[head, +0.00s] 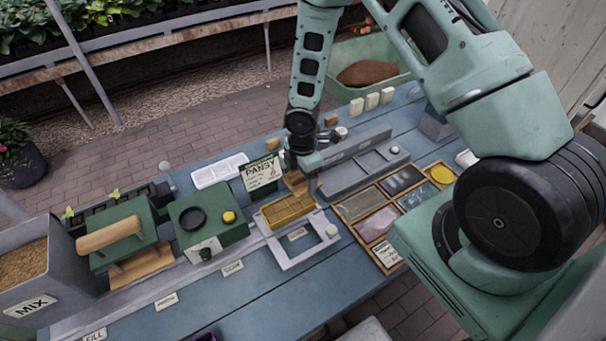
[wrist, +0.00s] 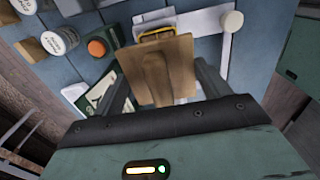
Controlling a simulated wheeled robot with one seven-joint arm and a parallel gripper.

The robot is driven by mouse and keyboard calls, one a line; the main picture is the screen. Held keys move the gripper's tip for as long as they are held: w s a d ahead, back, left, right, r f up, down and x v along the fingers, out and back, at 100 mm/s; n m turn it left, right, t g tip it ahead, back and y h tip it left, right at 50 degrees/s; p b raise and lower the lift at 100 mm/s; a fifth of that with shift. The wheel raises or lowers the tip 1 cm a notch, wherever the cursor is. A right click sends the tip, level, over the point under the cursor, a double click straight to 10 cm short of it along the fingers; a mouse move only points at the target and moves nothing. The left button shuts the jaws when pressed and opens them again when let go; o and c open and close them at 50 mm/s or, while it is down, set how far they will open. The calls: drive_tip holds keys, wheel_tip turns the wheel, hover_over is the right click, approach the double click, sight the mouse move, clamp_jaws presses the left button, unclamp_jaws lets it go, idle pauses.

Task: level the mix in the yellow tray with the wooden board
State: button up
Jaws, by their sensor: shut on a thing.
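The yellow tray (head: 279,220) sits in a light grey frame on the blue bench in the head view, with brown mix (head: 289,209) in it. My gripper (head: 298,176) is above the tray's far side. It is shut on the wooden board (head: 296,184), which stands at the tray's far end. In the wrist view the board (wrist: 157,72) is between my fingers and hides most of the tray; only a yellow edge (wrist: 157,34) shows past it. I cannot tell whether the board touches the mix.
A green device with a yellow button (head: 229,217) stands left of the tray. A PANSY sign (head: 261,175) stands close behind it. A grey rail fixture (head: 352,165) and a wooden sectioned box (head: 384,226) lie to the right. A MIX bin (head: 28,278) is at far left.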

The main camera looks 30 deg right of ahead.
drive_tip(key=shift+r, duration=0.1)
wheel_tip(320, 180, up, 6)
drive_tip(key=p, duration=0.5)
